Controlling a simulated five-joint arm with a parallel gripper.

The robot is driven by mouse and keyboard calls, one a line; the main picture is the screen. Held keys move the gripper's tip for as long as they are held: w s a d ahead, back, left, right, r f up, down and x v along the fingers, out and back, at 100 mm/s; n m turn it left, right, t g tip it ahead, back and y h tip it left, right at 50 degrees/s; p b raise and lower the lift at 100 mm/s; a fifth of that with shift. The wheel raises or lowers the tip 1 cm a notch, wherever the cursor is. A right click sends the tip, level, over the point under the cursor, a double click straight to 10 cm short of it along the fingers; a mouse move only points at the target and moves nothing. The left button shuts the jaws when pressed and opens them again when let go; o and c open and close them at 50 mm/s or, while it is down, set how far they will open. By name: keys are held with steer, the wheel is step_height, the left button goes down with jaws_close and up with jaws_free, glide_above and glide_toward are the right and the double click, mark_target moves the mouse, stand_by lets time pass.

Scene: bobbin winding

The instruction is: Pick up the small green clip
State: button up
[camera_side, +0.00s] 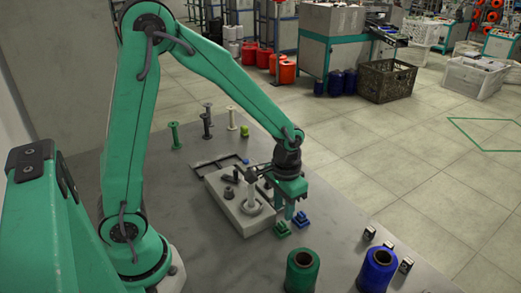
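A small green clip (283,229) lies on the grey table to the right of the winding machine's grey base. A small blue clip (301,219) lies close beside it, to its right. My gripper (287,209) points down just above and behind the two clips, next to the machine. Its fingertips appear apart from the green clip, which sits clear in the picture. The fingers overlap in this view, so I cannot tell how far apart they are.
The winding machine (227,208) stands directly left of my gripper, with upright spindles. Green (302,271) and blue (377,270) thread spools stand at the front. Small dark-and-white parts (388,245) lie at the right edge.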

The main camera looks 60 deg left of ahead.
mark_target(282, 223)
steer(key=shift+f, duration=2.6)
jaws_close()
